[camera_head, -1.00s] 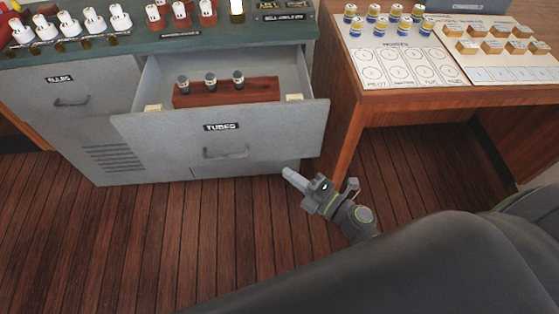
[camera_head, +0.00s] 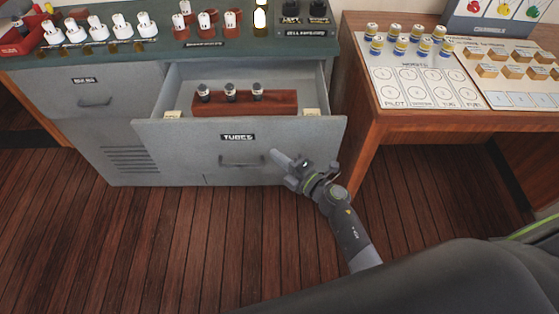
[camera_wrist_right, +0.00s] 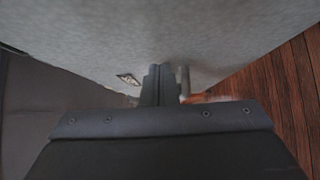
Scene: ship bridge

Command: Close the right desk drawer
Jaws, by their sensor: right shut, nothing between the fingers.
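The right desk drawer (camera_head: 300,140), grey and labelled TUBES, stands pulled out of the grey desk. A wooden block (camera_head: 275,103) with several dark tubes lies inside it. The drawer's bar handle (camera_head: 242,162) is on its front. My right gripper (camera_head: 275,155) is shut and empty, at the drawer front just right of the handle; I cannot tell whether it touches. In the right wrist view, the shut fingers (camera_wrist_right: 158,80) point at the grey drawer front (camera_wrist_right: 200,35), with the small label (camera_wrist_right: 129,79) to their left. My left gripper is not in view.
The closed left drawer (camera_head: 60,110) is beside it. The green desktop (camera_head: 150,48) bears several white and red pieces. A wooden table (camera_head: 365,125) with labelled cards and small cylinders stands to the right. The plank floor (camera_head: 150,250) in front is clear.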

